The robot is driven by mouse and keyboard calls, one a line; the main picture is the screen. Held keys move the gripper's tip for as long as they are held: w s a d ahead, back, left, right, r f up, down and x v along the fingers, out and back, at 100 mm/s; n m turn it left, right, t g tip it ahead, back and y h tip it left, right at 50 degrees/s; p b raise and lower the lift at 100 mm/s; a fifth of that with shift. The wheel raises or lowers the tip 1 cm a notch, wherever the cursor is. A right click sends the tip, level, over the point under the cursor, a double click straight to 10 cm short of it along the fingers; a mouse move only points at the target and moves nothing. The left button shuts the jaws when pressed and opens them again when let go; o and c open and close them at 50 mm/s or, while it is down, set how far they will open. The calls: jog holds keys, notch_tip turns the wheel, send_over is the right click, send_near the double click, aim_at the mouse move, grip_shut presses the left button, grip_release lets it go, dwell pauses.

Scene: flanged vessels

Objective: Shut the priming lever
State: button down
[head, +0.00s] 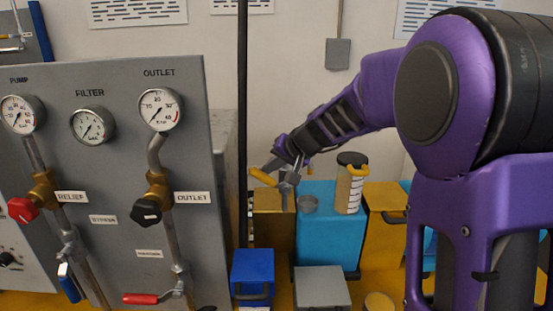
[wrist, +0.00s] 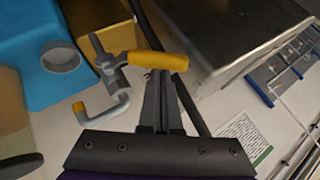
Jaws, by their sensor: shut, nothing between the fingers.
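A yellow-handled lever (head: 263,177) sits on a small grey metal valve beside the tan block in the head view. In the wrist view the yellow handle (wrist: 158,63) points right from the grey valve body (wrist: 110,68), and a bent spout with a yellow tip (wrist: 80,107) hangs off it. My gripper (head: 274,163) is shut and empty, close to this handle. Its fingertips (wrist: 162,75) lie just at the handle's edge in the wrist view; I cannot tell whether they touch. No readable label names this lever as the priming lever.
The grey panel (head: 120,90) at left carries gauges, a red knob, a black knob, a blue lever (head: 69,282) and a red lever (head: 140,298). A blue block (head: 325,235) bears a grey cup (head: 309,204) and a black-lidded jar (head: 350,185). A black pole (head: 242,100) stands near my gripper.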

jog(key=shift+a+h, duration=0.4)
jog(key=shift+a, duration=0.15)
jog(key=shift+a+f, duration=0.15)
jog(key=shift+f, duration=0.25)
jog(key=shift+a+f+b, duration=1.3)
jog(key=shift+f+b, duration=0.25)
jog(key=shift+b, duration=0.2)
